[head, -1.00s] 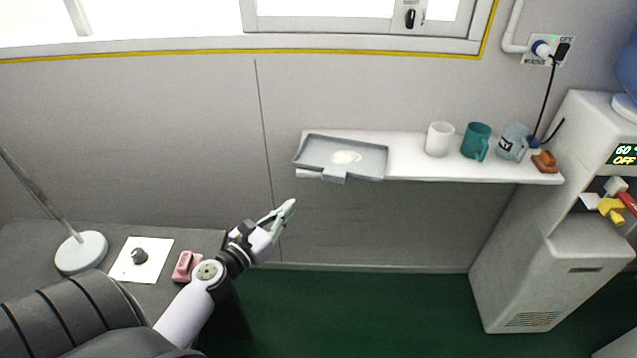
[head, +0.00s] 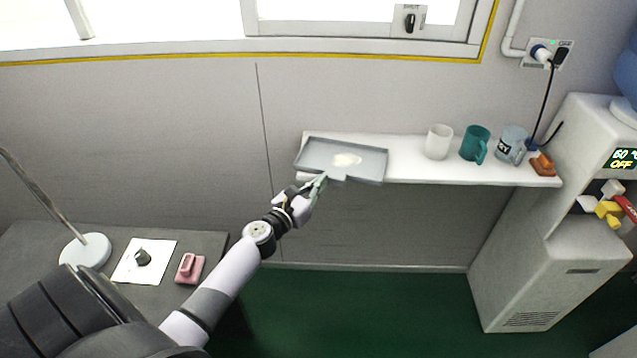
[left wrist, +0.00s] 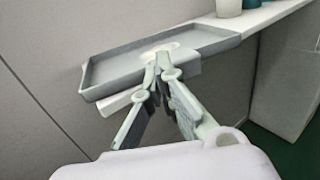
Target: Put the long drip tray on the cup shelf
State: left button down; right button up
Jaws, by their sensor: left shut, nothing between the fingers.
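The long drip tray (head: 318,155) is grey and shallow, with a pale patch on its floor and a tab at its front edge. It lies on the left end of the white cup shelf (head: 440,171). In the left wrist view the tray (left wrist: 110,75) juts past the shelf's front edge. My left gripper (head: 322,178) is shut and empty, its tips at the tray's front edge near the tab. In the left wrist view its fingertips (left wrist: 160,62) overlap the tab; I cannot tell whether they touch it. My right gripper is not in view.
A white cup (head: 438,142), a teal mug (head: 475,145), a grey-blue mug (head: 511,146) and an orange-brown object (head: 543,164) stand along the shelf's right. A water dispenser (head: 560,230) stands at far right. A dark table (head: 205,243) with a lamp base (head: 85,250) is at left.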

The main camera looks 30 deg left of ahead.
aim_at(333, 171)
pick_arm(q)
jog(key=w, duration=0.6)
jog(key=shift+w+d+b, duration=0.1)
jog(key=shift+w+b, duration=0.25)
jog(key=shift+s, duration=0.1)
